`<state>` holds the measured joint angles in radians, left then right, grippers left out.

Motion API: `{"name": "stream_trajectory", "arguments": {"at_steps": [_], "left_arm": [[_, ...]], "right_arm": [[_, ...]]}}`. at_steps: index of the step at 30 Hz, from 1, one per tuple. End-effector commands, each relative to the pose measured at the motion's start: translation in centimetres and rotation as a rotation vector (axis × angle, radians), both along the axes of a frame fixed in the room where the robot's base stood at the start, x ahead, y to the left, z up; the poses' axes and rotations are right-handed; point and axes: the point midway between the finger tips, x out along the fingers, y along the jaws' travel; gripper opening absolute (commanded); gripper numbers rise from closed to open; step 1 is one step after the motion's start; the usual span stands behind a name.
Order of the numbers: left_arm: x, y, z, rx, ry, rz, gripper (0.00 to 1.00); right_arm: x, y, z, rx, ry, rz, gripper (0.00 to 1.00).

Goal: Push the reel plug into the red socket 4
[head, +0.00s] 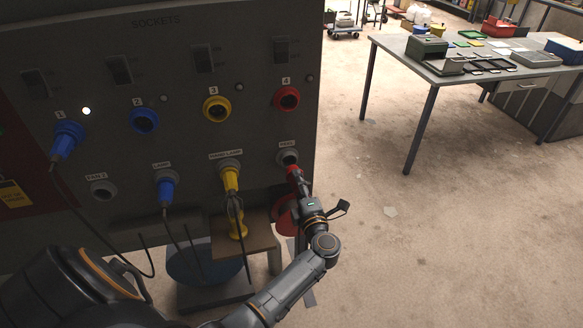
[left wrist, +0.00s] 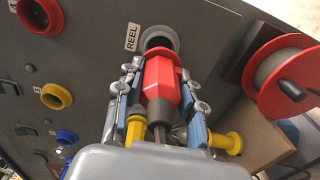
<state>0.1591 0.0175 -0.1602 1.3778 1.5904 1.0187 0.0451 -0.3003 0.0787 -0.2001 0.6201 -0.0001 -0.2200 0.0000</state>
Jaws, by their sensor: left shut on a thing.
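The red reel plug (head: 293,173) is in my left gripper (head: 299,186), whose fingers are shut around its sides. The left wrist view shows the red plug (left wrist: 163,88) between both fingers, its cable running back toward the wrist. The plug's front is at the grey REEL holder (head: 287,157); the holder's dark opening (left wrist: 158,40) partly shows past the plug. I cannot tell whether the tip is inside it. Red socket 4 (head: 287,98) is empty, directly above on the panel; it also shows in the left wrist view (left wrist: 40,15). My right gripper is not in view.
Yellow socket 3 (head: 216,109) and blue socket 2 (head: 144,120) are empty; a blue plug (head: 66,140) is in socket 1. The yellow hand-lamp plug (head: 231,178) and blue lamp plug (head: 166,188) hang left of my gripper. The red reel (left wrist: 290,75) is close beside.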

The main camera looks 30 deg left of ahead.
Motion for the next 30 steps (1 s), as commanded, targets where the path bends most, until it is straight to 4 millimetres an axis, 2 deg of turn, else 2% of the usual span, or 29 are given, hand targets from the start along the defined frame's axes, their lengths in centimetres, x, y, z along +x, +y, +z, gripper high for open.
{"name": "stream_trajectory", "arguments": {"at_steps": [14, 30], "left_arm": [[-0.2, -0.3, 0.1, 0.001, -0.001, 0.000, 0.00], [-2.3, -2.7, 0.1, 0.000, 0.000, -0.001, 0.00]], "right_arm": [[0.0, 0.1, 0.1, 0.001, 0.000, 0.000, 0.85], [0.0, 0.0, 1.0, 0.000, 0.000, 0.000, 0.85]]}}
